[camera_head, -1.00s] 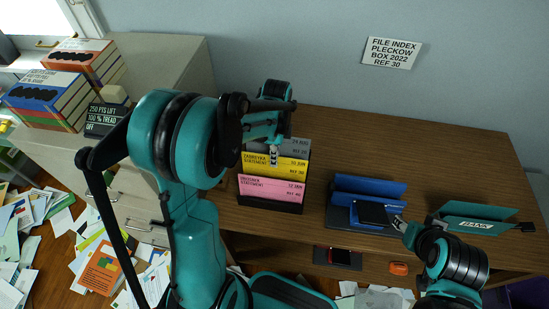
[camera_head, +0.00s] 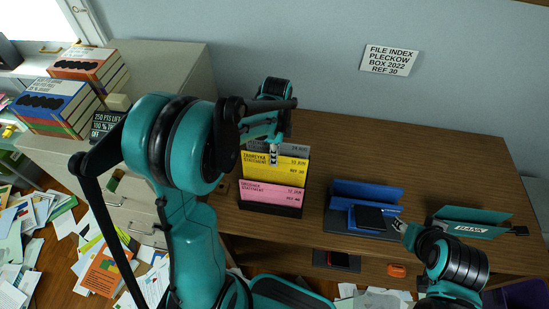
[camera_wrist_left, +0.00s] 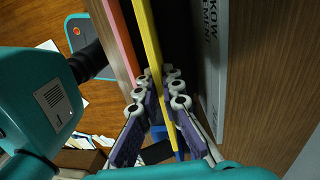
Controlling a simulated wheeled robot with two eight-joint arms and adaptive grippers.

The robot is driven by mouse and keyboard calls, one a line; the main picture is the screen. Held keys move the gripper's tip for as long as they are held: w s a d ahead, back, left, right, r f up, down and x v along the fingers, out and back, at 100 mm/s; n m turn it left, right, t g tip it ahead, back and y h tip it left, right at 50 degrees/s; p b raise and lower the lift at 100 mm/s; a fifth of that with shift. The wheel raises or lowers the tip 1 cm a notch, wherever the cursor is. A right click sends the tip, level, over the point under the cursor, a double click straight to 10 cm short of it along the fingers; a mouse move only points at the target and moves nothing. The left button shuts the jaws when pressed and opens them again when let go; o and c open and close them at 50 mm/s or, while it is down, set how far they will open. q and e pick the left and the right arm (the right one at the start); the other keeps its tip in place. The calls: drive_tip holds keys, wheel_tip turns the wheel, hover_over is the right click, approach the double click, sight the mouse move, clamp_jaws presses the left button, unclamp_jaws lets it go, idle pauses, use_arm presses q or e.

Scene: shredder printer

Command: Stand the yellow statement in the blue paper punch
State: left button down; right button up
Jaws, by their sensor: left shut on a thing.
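The yellow statement (camera_head: 282,172) stands upright between a pink statement (camera_head: 270,193) and a grey one (camera_head: 296,151) in a black rack (camera_head: 270,209) on the desk. My left gripper (camera_head: 273,155) is shut on the yellow statement's upper edge. In the left wrist view the left gripper (camera_wrist_left: 160,95) has a finger on each side of the yellow statement (camera_wrist_left: 149,45), with the pink one (camera_wrist_left: 119,40) beside it. The blue paper punch (camera_head: 366,191) stands on the desk right of the rack. My right gripper (camera_head: 402,228) is near its front right; its finger opening is unclear.
A black square (camera_head: 370,217) sits at the front of the punch. A teal item labelled BANK (camera_head: 470,222) is to the right. A shelf below holds a dark item (camera_head: 337,259) and an orange one (camera_head: 397,270). The desk behind the punch is clear.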

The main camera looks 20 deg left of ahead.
use_arm(q)
wheel_tip(320, 180, up, 8)
drive_tip(key=p, duration=0.5)
drive_tip(key=shift+r+p, duration=0.2)
drive_tip(key=shift+p, duration=0.1)
drive_tip(key=shift+s+f, duration=0.1)
